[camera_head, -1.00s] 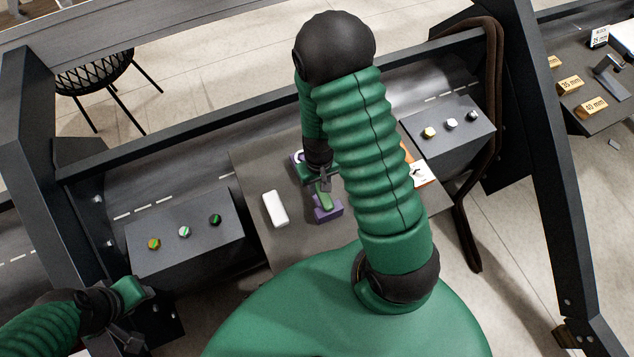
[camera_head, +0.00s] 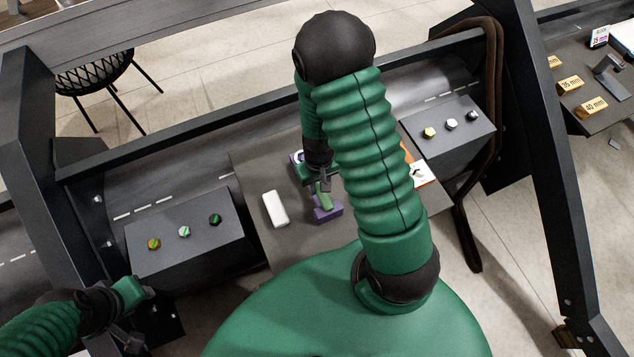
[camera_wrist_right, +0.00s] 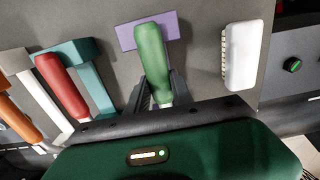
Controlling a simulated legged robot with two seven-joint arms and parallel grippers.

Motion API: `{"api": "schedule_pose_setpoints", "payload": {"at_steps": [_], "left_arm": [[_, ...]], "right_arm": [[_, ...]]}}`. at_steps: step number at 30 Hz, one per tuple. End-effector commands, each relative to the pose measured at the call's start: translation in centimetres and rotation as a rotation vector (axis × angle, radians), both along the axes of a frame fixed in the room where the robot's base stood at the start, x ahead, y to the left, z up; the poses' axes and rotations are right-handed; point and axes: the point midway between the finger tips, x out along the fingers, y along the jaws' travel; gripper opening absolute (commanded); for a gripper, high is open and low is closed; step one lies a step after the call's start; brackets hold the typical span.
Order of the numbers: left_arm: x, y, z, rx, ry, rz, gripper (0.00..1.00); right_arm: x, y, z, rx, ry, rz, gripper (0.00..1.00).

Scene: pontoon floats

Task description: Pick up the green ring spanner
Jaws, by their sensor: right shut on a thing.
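The green ring spanner (camera_head: 325,200) shows as a green handle at a purple holder (camera_head: 329,215) on the grey panel. In the right wrist view its handle (camera_wrist_right: 151,55) lies in front of the purple holder (camera_wrist_right: 127,38). My right gripper (camera_head: 323,184) is shut on the handle, with its dark fingers (camera_wrist_right: 160,86) on both sides of it. The spanner's ring end is hidden, and I cannot tell whether it is clear of the holder. My left gripper (camera_head: 128,338) is low at the left, far from the spanner; its jaws are unclear.

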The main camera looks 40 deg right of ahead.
Motion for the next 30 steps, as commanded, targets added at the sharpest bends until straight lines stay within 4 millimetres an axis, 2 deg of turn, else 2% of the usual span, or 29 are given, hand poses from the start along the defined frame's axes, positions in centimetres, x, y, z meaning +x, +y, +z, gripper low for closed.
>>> {"api": "schedule_pose_setpoints", "payload": {"at_steps": [14,22,30], "left_arm": [[0.0,0.0,0.1,0.0,0.0,0.0,0.36],[0.0,0.0,0.7,0.0,0.0,0.0,0.36],[0.0,0.0,-0.2,0.0,0.0,0.0,0.36]], "right_arm": [[0.0,0.0,0.3,-0.001,-0.001,0.0,0.0],[0.1,0.0,3.7,-0.002,-0.005,0.002,0.0],[-5.4,2.1,4.0,0.001,0.001,-0.001,0.0]]}}
